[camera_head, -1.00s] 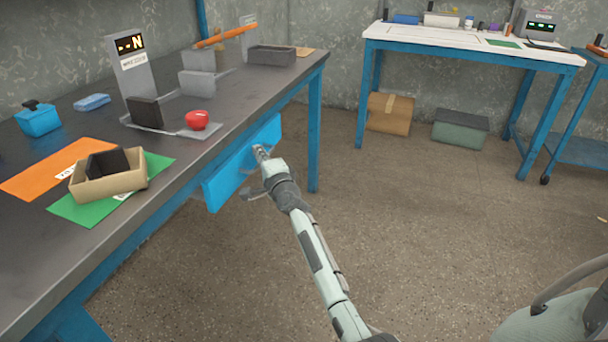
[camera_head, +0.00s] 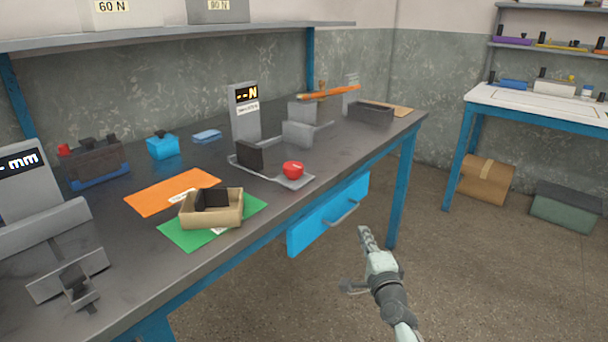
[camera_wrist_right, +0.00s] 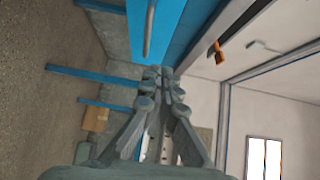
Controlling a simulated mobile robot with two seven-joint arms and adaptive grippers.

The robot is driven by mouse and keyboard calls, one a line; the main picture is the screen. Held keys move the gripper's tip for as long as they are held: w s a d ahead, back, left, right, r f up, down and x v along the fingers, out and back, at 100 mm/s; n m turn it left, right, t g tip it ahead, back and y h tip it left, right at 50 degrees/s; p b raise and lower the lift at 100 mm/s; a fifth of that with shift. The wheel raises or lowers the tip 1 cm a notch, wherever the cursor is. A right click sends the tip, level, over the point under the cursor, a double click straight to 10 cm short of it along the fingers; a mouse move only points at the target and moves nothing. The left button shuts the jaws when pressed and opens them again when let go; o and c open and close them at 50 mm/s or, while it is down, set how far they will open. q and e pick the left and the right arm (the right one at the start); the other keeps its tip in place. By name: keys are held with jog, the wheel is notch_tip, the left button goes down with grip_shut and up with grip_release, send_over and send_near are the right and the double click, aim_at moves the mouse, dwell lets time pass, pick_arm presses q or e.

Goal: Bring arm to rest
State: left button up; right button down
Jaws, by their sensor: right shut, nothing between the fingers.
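My right gripper (camera_head: 365,238) is shut and empty, in the air in front of the workbench. It is to the right of the blue drawer (camera_head: 320,224) and apart from its handle (camera_head: 343,213) in the head view. The drawer looks closed or nearly so under the bench top. In the right wrist view my gripper's fingertips (camera_wrist_right: 165,75) are together, with the drawer's blue front (camera_wrist_right: 185,30) and grey handle (camera_wrist_right: 150,28) above them. My left gripper is not in view.
A white table (camera_head: 550,103) stands at the right. The floor between is clear.

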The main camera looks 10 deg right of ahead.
jog(key=s+a+f+n+g+y, duration=0.15)
jog(key=s+f+n+g, duration=0.25)
jog(key=s+f+n, duration=0.65)
jog(key=s+a+f+n+g+y, duration=0.1)
jog(key=s+a+f+n+g, duration=0.4)
jog(key=f, duration=1)
jog(key=s+d+f+n+g+h, duration=0.1)
jog(key=s+d+f+g, duration=0.1)
jog(key=s, duration=0.6)
jog(key=s+d+f+n+g, duration=0.2)
jog(key=s+f, duration=0.3)
jog(key=s, duration=0.3)
jog(key=s+d+f+n+g+h, duration=0.1)
jog(key=s+d+f+n+g, duration=0.1)
jog(key=s, duration=0.6)
jog(key=shift+s+d+f+g+h, duration=0.35)
jog(key=shift+d+f, duration=0.25)
jog(key=shift+f, duration=0.3)
